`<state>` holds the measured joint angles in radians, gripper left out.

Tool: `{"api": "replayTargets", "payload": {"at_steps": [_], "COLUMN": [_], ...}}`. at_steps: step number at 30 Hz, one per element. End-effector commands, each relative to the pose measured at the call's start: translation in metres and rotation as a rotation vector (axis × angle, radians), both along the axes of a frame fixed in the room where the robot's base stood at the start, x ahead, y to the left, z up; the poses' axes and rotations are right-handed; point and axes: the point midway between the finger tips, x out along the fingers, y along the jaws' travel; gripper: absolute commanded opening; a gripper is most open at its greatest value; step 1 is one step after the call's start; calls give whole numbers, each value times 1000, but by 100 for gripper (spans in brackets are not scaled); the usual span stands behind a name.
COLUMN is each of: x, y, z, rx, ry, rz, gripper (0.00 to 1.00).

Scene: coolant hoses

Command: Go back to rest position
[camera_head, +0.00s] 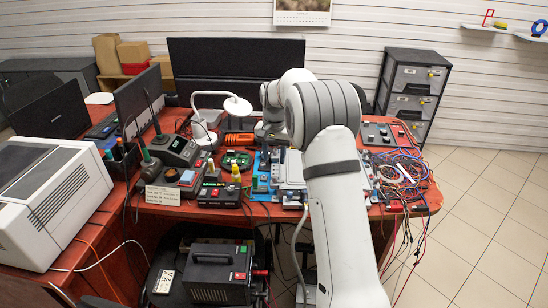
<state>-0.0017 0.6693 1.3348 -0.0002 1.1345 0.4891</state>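My white arm rises from the bottom edge, bends at a large joint with grey bands, and reaches over the red table (160,210). Its far end points down at the middle of the table, above a blue and silver unit (290,172). My gripper (266,150) is around there, small and dark against the clutter. I cannot make out its fingers or whether anything is between them. A grey hose (295,245) hangs from the table's front edge beside my arm. My arm hides part of the unit and the table behind it.
A white lamp (236,106), control boxes (175,182) and a green round board (236,159) crowd the table left of my arm. Tangled wires (400,170) cover its right end. A drawer cabinet (411,85) stands behind. The tiled floor (480,220) at right is clear.

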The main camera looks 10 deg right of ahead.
Motion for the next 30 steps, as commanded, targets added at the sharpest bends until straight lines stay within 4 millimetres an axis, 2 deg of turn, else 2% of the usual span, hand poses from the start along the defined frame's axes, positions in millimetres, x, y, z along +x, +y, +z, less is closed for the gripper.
{"api": "replayTargets", "payload": {"at_steps": [4, 8, 12, 18, 24, 30], "x": [-5, -28, -75, -154, -238, -320], "y": [0, -1, -1, -2, -2, -2], "z": [6, 32, 69, 108, 126, 122], "rx": [0, -1, -3, -11, -24, -40], "ry": [-4, -23, -53, -97, -140, -182], "rz": [7, 40, 105, 206, 306, 404], "gripper": [40, 40, 40, 40, 40, 40]}}
